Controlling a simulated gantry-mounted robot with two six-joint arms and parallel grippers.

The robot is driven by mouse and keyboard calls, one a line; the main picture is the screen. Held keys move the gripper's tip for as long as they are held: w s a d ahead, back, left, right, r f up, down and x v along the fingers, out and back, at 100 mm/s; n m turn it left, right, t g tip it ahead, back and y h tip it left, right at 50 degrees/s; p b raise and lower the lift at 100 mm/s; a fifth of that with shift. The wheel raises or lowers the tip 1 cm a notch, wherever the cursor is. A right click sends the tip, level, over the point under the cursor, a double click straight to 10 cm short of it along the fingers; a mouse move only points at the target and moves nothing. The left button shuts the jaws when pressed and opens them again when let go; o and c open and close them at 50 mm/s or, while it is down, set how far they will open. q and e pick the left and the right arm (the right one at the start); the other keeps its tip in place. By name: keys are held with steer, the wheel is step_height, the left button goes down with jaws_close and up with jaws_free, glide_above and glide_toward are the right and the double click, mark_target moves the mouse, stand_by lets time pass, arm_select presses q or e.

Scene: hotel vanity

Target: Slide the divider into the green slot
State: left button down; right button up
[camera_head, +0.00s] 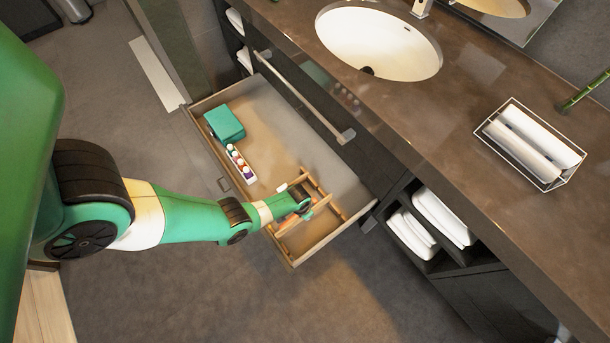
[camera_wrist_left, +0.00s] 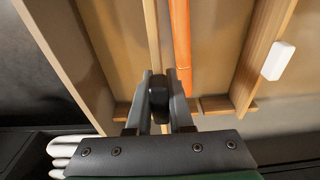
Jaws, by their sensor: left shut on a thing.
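My left gripper (camera_head: 303,203) reaches down into the near right end of the open drawer (camera_head: 262,110). In the left wrist view, its fingers (camera_wrist_left: 158,92) are shut on the end of a thin upright wooden board, the divider (camera_wrist_left: 152,35). A dark block between the fingers hides the gripped part. An orange strip (camera_wrist_left: 181,40) lies just right of the divider. Another wooden board (camera_wrist_left: 262,50) stands further right with a small white block (camera_wrist_left: 278,60) on its side. No green slot can be made out. My right gripper is not in view.
A teal box (camera_head: 225,122) and a white tray of small colored items (camera_head: 240,163) sit at the drawer's far left. The drawer's middle is clear.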

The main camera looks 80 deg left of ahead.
arm_select(q)
steer(key=shift+f+b, duration=2.6)
steer(key=shift+f, duration=0.05)
steer(key=c, duration=0.7)
jaws_free()
steer(key=shift+c, duration=0.2)
steer(key=r+p, duration=0.3)
steer(key=r, duration=0.1)
steer(key=s+r+p, duration=0.1)
steer(key=r+p, duration=0.2)
steer(key=p, duration=0.1)
steer(key=r+p, duration=0.4)
steer(key=shift+s+d+r, duration=0.15)
steer(key=shift+d+r, duration=0.1)
steer(key=shift+r, duration=0.1)
